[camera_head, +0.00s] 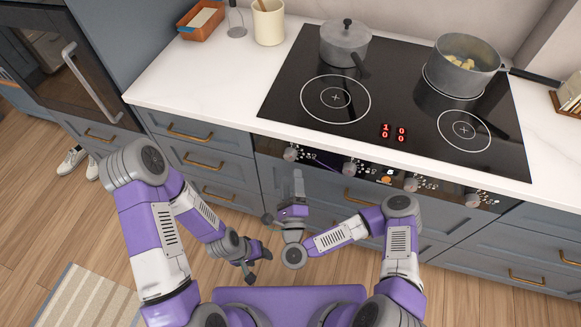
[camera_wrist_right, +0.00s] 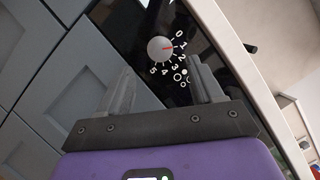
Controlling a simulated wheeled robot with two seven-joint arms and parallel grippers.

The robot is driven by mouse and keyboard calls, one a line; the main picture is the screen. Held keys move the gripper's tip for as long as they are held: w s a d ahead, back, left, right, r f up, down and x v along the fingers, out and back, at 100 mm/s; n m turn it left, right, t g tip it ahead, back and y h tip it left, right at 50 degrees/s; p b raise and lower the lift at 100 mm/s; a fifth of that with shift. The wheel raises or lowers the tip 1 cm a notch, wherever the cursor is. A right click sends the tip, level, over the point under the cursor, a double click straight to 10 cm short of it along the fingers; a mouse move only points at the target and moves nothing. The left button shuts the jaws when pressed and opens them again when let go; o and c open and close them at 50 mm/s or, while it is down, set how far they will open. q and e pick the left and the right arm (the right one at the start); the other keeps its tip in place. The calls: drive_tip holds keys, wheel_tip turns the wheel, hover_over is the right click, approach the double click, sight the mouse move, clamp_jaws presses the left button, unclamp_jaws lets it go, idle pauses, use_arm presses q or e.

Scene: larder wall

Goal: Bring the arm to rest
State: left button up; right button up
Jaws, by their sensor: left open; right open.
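My right gripper (camera_head: 297,180) is open in front of the stove's control panel, below the leftmost knob (camera_head: 291,153). In the right wrist view its two grey fingers (camera_wrist_right: 163,84) are apart with nothing between them. A round silver knob (camera_wrist_right: 160,49) with a red mark and a scale of numbers shows beyond the fingertips; I cannot tell whether they touch it. My left gripper (camera_head: 259,266) is open and appears empty, low in front of the drawers and near my body.
The black cooktop (camera_head: 315,113) holds a lidded pot (camera_head: 345,46) and an open pan (camera_head: 462,68) with yellow pieces. An orange dish (camera_head: 203,20) and a cream jar (camera_head: 268,24) stand on the white counter (camera_head: 200,75). Shoes (camera_head: 73,160) lie on the wooden floor at left.

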drive_tip(key=shift+s+f, duration=0.15)
drive_tip(key=shift+s, duration=0.55)
drive_tip(key=s+a+f+n+g+y+p, duration=0.2)
drive_tip(key=s+a+f+n+g+y, duration=0.25)
drive_tip(key=f+n+g+y, duration=0.75)
drive_tip(key=s+d+f+n+g+h+p, duration=0.2)
drive_tip(key=s+d+n+g+h, duration=0.5)
drive_tip(key=s+d, duration=0.3)
drive_tip(key=d+n+h, duration=0.1)
drive_tip(key=d, duration=0.2)
drive_tip(key=shift+s+d+n+g+h, duration=0.15)
drive_tip(key=shift+s+n+g+h, duration=0.15)
drive_tip(key=shift+s+g, duration=0.1)
drive_tip(key=shift+f, duration=0.1)
